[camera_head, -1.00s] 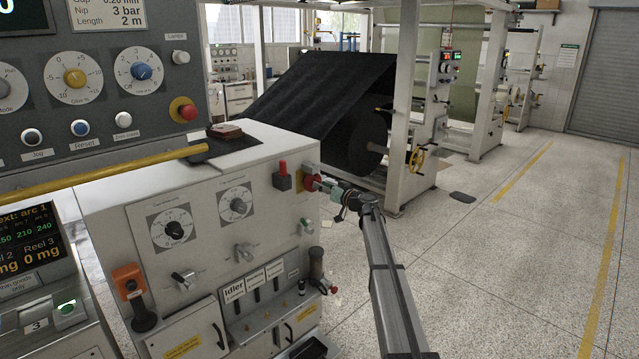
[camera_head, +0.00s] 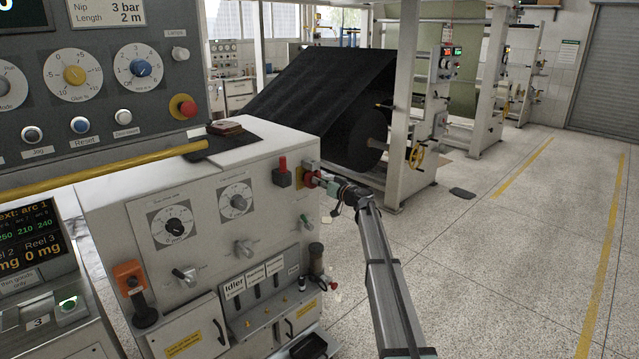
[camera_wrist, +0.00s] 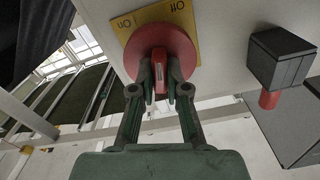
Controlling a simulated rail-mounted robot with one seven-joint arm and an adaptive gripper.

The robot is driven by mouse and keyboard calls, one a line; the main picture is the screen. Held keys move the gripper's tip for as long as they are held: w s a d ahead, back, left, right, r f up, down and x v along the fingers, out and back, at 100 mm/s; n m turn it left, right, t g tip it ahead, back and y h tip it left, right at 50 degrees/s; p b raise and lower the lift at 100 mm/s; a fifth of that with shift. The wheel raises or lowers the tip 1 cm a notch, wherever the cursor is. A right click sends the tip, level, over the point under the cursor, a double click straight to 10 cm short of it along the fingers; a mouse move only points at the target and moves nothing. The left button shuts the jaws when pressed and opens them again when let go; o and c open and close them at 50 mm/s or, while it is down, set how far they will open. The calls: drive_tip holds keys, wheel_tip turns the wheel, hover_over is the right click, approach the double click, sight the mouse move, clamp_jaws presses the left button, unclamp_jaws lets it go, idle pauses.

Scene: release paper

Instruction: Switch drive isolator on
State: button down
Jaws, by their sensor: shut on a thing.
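The drive isolator is a red round knob with a raised red grip bar (camera_wrist: 159,70) on a yellow plate (camera_wrist: 133,27) marked On and Off. It also shows in the head view (camera_head: 309,178), at the right edge of the grey cabinet's front. My gripper (camera_wrist: 160,88) is shut on the grip bar, one finger on each side. The bar stands upright in the wrist view. The On mark lies up and left of the knob, the Off mark up and right. The fingers partly hide the knob's lower part.
The cabinet front (camera_head: 210,260) carries dials, toggles and levers. A yellow rail (camera_head: 110,172) crosses at left. Floor to the right is open.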

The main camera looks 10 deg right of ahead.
drive_tip(key=shift+f+b, duration=0.1)
drive_tip(key=shift+b, duration=0.35)
drive_tip(key=shift+w+m+b, duration=0.1)
drive_tip(key=shift+m+b, duration=3.6)
drive_tip(key=shift+m, duration=3.7)
drive_tip(key=c, duration=1.2)
unclamp_jaws()
drive_tip(key=shift+o, duration=0.2)
